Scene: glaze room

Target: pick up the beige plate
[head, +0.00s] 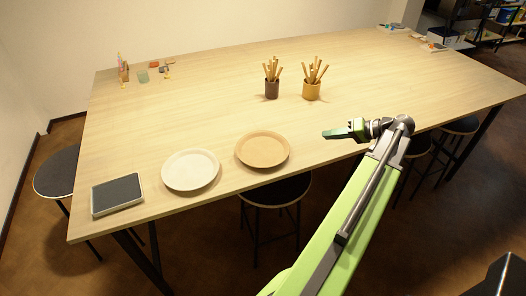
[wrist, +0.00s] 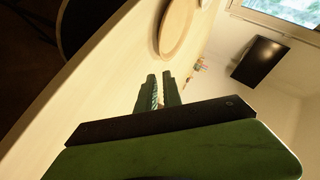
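The beige plate (head: 263,149) lies flat and empty on the wooden table, near its front edge. It shows at the top middle of the wrist view (wrist: 177,30), beyond the fingertips. My gripper (head: 326,134) is to the right of the plate, apart from it and seemingly above the table's front edge. In the wrist view my gripper's two green fingers (wrist: 160,78) have a narrow gap between them, with nothing held.
A white plate (head: 190,169) lies just left of the beige plate, and a dark-topped tile (head: 117,194) farther left. Two cups of tools, one dark (head: 271,89) and one ochre (head: 312,91), stand behind. Stools (head: 276,190) stand along the front. The table's middle is clear.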

